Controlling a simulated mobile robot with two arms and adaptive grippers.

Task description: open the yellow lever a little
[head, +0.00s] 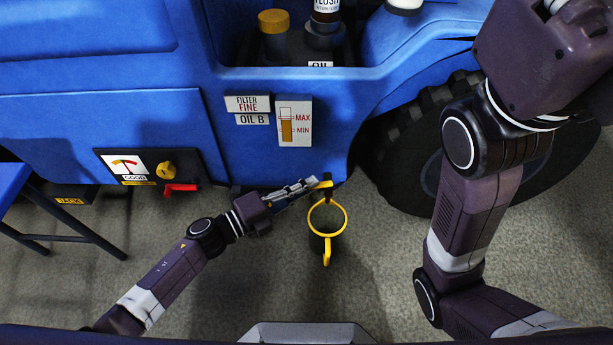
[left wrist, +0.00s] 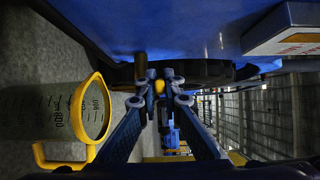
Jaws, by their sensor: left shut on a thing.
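The yellow lever (head: 326,184) sits on a dark valve low on the blue vehicle's side, just above a jug. My left gripper (head: 314,184) reaches it from the left and is shut on it. In the left wrist view, a small yellow piece of the lever (left wrist: 159,87) shows between the fingertips (left wrist: 160,84); the fingers hide the rest. My right arm rises along the right side of the head view, and its gripper is out of view.
A jug (head: 327,245) with a yellow rim and handle stands under the valve; it also shows in the left wrist view (left wrist: 100,112). A panel (head: 110,175) with a yellow knob and a red lever (head: 180,189) is at left. A black tyre (head: 400,165) is at right.

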